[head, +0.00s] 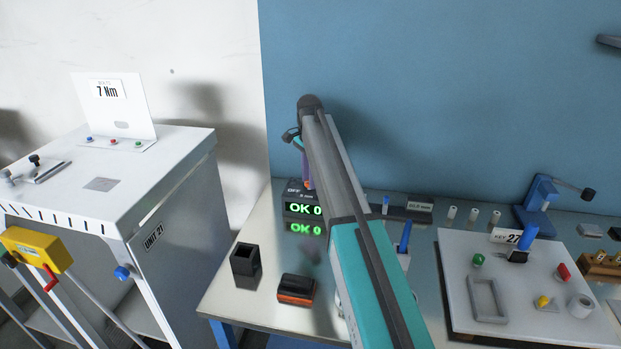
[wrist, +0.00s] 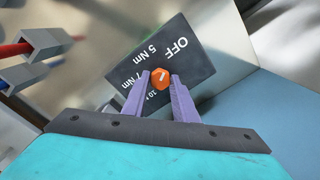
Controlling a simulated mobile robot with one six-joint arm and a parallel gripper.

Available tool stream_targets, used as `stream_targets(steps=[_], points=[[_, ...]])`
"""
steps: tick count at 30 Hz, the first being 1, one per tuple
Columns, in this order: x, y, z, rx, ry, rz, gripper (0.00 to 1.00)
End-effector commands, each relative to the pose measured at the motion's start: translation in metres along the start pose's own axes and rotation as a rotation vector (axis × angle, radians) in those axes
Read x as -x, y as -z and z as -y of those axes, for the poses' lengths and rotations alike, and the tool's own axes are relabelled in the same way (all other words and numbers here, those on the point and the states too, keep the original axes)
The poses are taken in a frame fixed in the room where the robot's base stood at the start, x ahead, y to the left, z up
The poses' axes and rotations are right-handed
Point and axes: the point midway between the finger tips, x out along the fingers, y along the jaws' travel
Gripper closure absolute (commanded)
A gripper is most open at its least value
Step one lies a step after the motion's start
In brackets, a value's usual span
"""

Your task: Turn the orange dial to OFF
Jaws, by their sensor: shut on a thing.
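The orange dial (wrist: 161,79) sits on a dark panel (wrist: 190,68) marked OFF, 5 Nm, 7 Nm and a partly covered 10. The dial has a small pale mark on its face; I cannot tell which label it points to. The purple fingers of my gripper (wrist: 160,76) stand on either side of the dial and are shut on it. In the head view, the dark box (head: 293,190) with the OFF label and a green OK 0 display shows beside my arm. The dial is hidden there behind my arm and gripper.
A black open box (head: 245,260) and an orange-black block (head: 296,289) lie on the bench in front. A white board (head: 466,262) with several parts is on the right. A white cabinet (head: 165,215) stands left; a blue wall (head: 450,90) rises behind.

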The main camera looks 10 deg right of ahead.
Motion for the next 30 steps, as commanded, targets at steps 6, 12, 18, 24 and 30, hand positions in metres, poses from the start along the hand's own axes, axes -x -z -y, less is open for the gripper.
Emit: stream_targets(steps=[6, 12, 18, 24, 30], points=[[-0.002, -0.002, -0.003, 0.0, -0.01, 0.005, 0.61], [-0.001, -0.001, -0.002, 0.001, -0.006, 0.003, 0.56], [0.001, -0.001, -0.001, 0.002, -0.004, 0.002, 0.56], [0.009, 0.0, 0.0, 0.002, -0.003, 0.001, 0.56], [0.031, 0.0, 0.0, 0.001, -0.003, 0.001, 0.56]])
